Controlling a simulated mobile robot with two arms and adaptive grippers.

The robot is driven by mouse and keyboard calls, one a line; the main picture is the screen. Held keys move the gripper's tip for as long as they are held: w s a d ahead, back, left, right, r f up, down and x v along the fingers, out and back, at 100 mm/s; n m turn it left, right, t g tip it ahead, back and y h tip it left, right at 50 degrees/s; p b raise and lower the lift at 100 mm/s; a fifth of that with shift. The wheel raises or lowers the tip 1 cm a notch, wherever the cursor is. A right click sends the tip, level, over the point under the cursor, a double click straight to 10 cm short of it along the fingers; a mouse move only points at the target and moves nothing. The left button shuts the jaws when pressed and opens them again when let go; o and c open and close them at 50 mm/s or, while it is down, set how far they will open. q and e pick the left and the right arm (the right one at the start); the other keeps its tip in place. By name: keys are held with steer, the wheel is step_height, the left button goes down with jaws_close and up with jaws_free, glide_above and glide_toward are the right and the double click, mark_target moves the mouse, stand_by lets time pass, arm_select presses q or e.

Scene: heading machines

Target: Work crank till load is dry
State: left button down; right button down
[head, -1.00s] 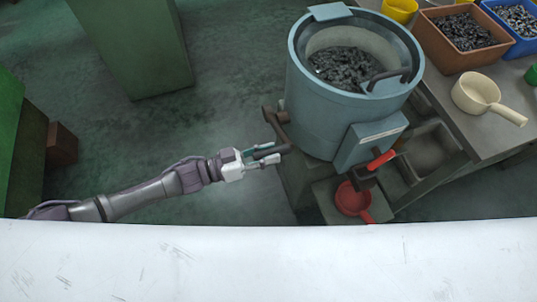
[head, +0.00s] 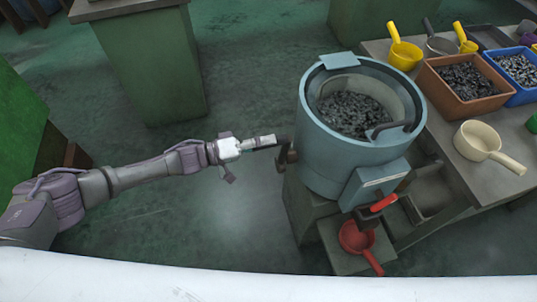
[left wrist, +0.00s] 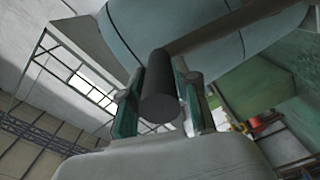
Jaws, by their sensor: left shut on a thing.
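A blue-grey drum machine (head: 325,150) stands right of centre in the head view, with a load of dark metal pieces (head: 352,113) in its open top. Its dark crank (head: 284,152) sticks out on the drum's left side. My left gripper (head: 262,142) is shut on the crank's handle. In the left wrist view the dark round handle (left wrist: 160,98) lies between the two fingers, with the drum (left wrist: 215,35) behind it. A red-handled spout (head: 378,205) is at the drum's lower front, above a red scoop (head: 354,238). My right gripper is not in view.
A bench at the right holds a brown bin (head: 465,85) and a blue bin (head: 515,72) of metal pieces, a cream scoop (head: 485,143) and yellow scoops (head: 403,52). A green cabinet (head: 150,65) stands at the back left. The floor between is clear.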

arm_select(q)
steer(key=shift+w+a+n, duration=0.2)
steer(key=shift+w+n, duration=0.1)
steer(key=shift+w, duration=0.2)
steer(key=shift+w+a+r+b, duration=0.1)
steer(key=shift+w+a+b, duration=0.1)
steer(key=shift+w, duration=0.25)
steer(key=shift+w+a+r+b, duration=0.1)
steer(key=shift+w+b, duration=0.1)
steer(key=shift+w, duration=0.2)
steer(key=c, duration=0.8)
jaws_free()
steer(key=shift+c, duration=0.2)
steer(key=v, duration=1.2)
